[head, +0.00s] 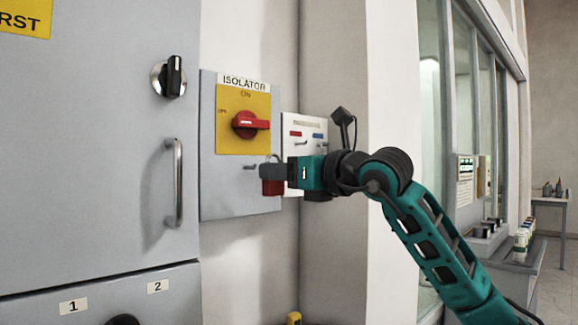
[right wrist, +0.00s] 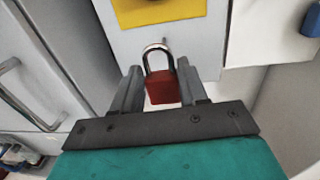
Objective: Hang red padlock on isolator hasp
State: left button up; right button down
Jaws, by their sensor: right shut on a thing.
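The red padlock (head: 272,187) is upright with its shackle on top, in front of the lower part of the grey isolator panel (head: 222,195). It also shows in the right wrist view (right wrist: 162,88). My right gripper (head: 270,171) is shut on the padlock, with one finger on each side. The isolator hasp (head: 249,167) is a small metal piece below the yellow plate, left of the padlock in the head view. In the right wrist view the hasp (right wrist: 155,46) overlaps the shackle top; I cannot tell whether they touch. My left gripper is out of view.
The red isolator handle (head: 250,124) sits on the yellow plate above. A white board (head: 292,121) with red and blue tags is beside the panel, behind my right wrist. A grey cabinet door with a long handle (head: 178,182) is at the left. Space below the panel is clear.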

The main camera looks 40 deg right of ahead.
jog(key=shift+w+a+p, duration=0.1)
jog(key=shift+w+p, duration=0.35)
jog(key=shift+w, duration=0.35)
jog(key=shift+w+a+f+p, duration=0.15)
jog(key=shift+w+p, duration=1.05)
jog(key=shift+w, duration=0.8)
jog(key=shift+w+f+b, duration=0.35)
jog(key=shift+w+f, duration=0.2)
jog(key=shift+w, duration=0.1)
jog(key=c, duration=0.5)
grip_release()
jog(key=shift+s, duration=0.1)
